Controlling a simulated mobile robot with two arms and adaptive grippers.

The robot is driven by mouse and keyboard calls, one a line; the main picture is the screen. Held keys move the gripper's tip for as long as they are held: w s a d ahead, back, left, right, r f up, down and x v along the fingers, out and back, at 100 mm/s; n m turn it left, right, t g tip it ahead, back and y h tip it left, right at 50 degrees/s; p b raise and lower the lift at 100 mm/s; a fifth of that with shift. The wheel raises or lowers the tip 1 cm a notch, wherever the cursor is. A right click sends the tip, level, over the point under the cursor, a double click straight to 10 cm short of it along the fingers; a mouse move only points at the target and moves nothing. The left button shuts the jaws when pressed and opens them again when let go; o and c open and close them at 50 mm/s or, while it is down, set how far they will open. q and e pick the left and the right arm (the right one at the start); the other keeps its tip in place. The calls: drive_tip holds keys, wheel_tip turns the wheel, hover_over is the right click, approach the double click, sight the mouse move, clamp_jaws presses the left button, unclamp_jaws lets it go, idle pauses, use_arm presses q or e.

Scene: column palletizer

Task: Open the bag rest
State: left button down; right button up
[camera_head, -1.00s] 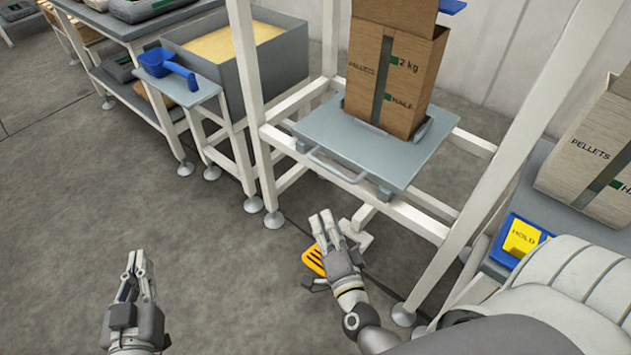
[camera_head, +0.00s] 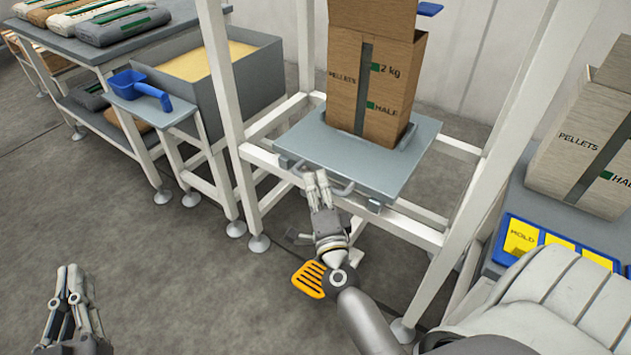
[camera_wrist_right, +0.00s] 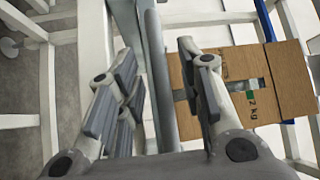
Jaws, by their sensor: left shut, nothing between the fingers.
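The bag rest is a grey plate (camera_head: 395,178) on the white frame, with a curved grey handle (camera_head: 345,188) on its front edge. A brown pellets bag (camera_head: 390,95) stands upright on it. My right gripper (camera_head: 317,178) is at the left part of the handle. In the right wrist view its fingers (camera_wrist_right: 160,85) are apart, with grey parts of the rest's edge and handle between them. I cannot tell whether they touch the handle. My left gripper (camera_head: 72,272) is shut and empty, low at the left, away from the rest.
White frame posts (camera_head: 222,110) stand on both sides of the rest. A yellow slotted pedal (camera_head: 309,280) is near the floor below my right gripper. A blue scoop (camera_head: 135,88) lies on a small shelf. Another pellets bag (camera_head: 585,150) stands at right. Floor at left is clear.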

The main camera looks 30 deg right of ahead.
drive_tip(key=shift+x, duration=0.8)
drive_tip(key=shift+c, duration=0.2)
clamp_jaws()
